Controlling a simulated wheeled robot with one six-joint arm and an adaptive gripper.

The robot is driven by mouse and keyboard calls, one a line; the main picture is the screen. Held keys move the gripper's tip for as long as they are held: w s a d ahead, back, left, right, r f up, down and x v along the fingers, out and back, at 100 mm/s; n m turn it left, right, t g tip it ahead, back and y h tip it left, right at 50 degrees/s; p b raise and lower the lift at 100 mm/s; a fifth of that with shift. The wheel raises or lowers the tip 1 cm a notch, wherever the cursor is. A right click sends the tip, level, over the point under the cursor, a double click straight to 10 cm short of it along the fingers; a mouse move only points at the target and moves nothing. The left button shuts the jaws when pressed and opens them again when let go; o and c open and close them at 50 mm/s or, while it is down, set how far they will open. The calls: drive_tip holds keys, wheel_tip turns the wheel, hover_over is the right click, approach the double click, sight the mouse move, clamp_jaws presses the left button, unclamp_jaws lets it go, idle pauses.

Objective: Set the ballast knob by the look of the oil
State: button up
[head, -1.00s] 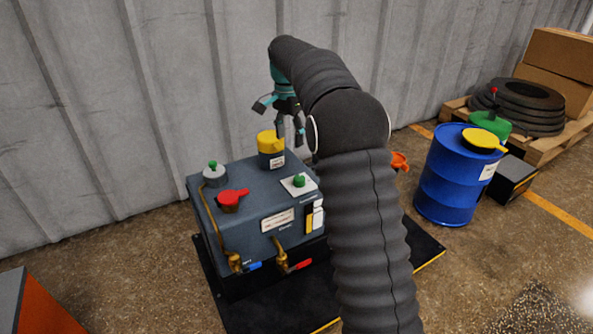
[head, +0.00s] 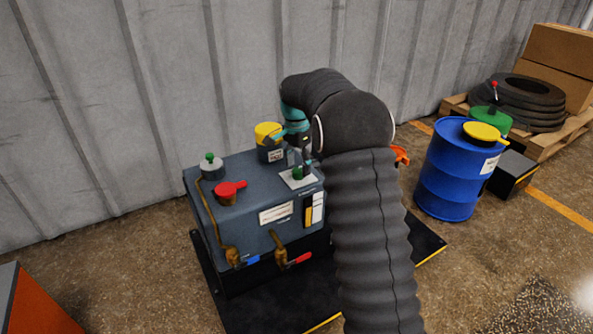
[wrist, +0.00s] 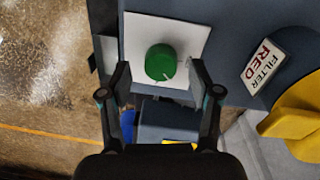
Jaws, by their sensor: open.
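The green ballast knob (wrist: 161,62) sits on a white plate (wrist: 198,32) on top of the grey pump unit. My gripper (wrist: 160,85) is open, with one finger to each side just below the knob in the wrist view, not closed on it. A pale pointer line shows on the knob's lower edge. In the head view the knob (head: 298,173) is at the right end of the pump top (head: 235,165), with my gripper (head: 302,155) close over it. The oil sight window (head: 308,211) on the pump front looks yellow-amber low down and dark above.
A yellow-capped filter (head: 268,135) labelled RED stands behind the knob. A red cap (head: 229,192) and a green-knobbed cylinder (head: 211,164) are at the left of the top. Blue (head: 254,264) and red (head: 300,258) valve handles stick out in front. A blue drum (head: 445,180) stands right.

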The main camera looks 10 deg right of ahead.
drive_tip(key=shift+f, duration=0.6)
drive_tip(key=c, duration=1.1)
drive_tip(key=shift+s+a, duration=0.1)
drive_tip(key=shift+a, duration=0.1)
drive_tip(key=shift+c, duration=0.2)
drive_tip(key=shift+d, duration=0.15)
drive_tip(key=n+p, duration=0.2)
drive_tip(key=n, duration=0.1)
drive_tip(key=shift+r+p, duration=0.15)
drive_tip(key=shift+p, duration=0.25)
drive_tip(key=n+p, duration=0.2)
drive_tip(key=n, duration=0.3)
drive_tip(key=shift+d+n+p, duration=0.15)
drive_tip(key=shift+n+p, duration=0.25)
